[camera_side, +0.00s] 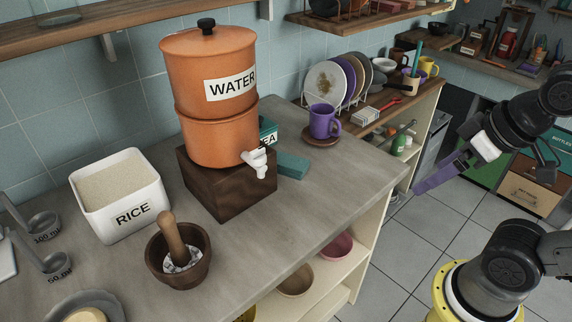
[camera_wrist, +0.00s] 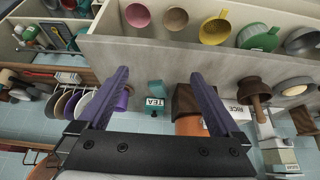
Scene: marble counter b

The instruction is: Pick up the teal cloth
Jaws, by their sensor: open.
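The teal cloth (camera_side: 292,165) lies folded on the counter, just right of the dark wooden block under the water dispenser and in front of the teal TEA box (camera_side: 268,132). In the wrist view the cloth (camera_wrist: 155,86) shows small, between my fingers and beside the TEA box (camera_wrist: 154,103). My gripper (camera_side: 420,188) has purple fingers and is out past the counter's right edge, well apart from the cloth. In the wrist view my gripper (camera_wrist: 160,76) is open, with nothing between its fingers.
The orange water dispenser (camera_side: 210,95) stands on its wooden block (camera_side: 225,182), its white tap close to the cloth. A purple mug (camera_side: 324,121) on a saucer stands behind and right of the cloth. The counter's right front part (camera_side: 330,200) is clear.

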